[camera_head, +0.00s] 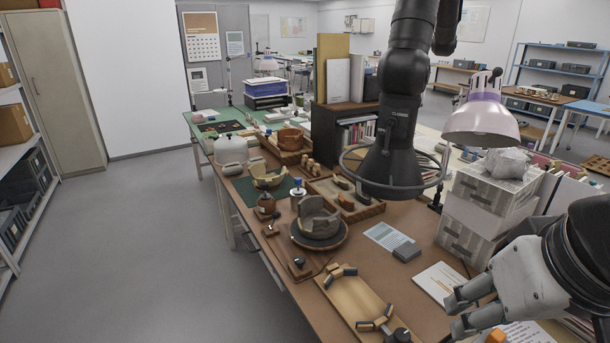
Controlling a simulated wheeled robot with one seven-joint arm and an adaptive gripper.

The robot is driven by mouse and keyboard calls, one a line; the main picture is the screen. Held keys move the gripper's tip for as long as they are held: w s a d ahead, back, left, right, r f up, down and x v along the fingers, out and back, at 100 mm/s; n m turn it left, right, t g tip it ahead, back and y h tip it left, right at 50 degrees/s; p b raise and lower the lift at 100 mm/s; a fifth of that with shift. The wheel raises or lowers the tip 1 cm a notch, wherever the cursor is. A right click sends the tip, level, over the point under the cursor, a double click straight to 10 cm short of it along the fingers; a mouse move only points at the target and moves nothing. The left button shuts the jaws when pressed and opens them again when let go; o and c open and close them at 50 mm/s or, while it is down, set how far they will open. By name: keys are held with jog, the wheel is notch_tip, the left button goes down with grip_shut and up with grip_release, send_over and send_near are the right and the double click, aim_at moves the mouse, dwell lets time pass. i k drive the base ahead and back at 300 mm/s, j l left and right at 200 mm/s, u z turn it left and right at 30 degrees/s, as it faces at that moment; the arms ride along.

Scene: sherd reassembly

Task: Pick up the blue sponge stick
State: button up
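I cannot make out the blue sponge stick for certain. A small white holder with a blue top (297,190) stands on the work table (300,272), left of the grey bowl-shaped vessel; it is too small to tell whether the blue part is a sponge. Small pieces with dark bluish ends (337,272) lie on a tan board near the front edge, and more lie at the board's near end (376,323). My gripper (456,315) is at the lower right, its fingers apart and nothing seen between them. It is well right of the holder.
A grey vessel (318,218) sits in a dark dish mid-table. A wooden tray (345,200) is behind it. Dark arm links hide part of the table. Open floor (180,240) lies left.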

aim_at(299, 180)
jog(key=u, duration=0.25)
jog(key=i+j+u, duration=0.15)
jog(key=u, duration=0.2)
jog(key=i+u, duration=0.15)
jog(key=u, duration=0.2)
jog(key=i+j+u, duration=0.1)
jog(key=u, duration=0.25)
jog(key=i, duration=1.9)
jog(key=i+z, duration=0.1)
jog(key=z, duration=0.3)
jog(key=i+z, duration=0.15)
jog(key=z, duration=0.25)
jog(key=j+z, duration=0.1)
jog(key=z, duration=0.25)
jog(key=i+j+z, duration=0.15)
jog(key=z, duration=0.25)
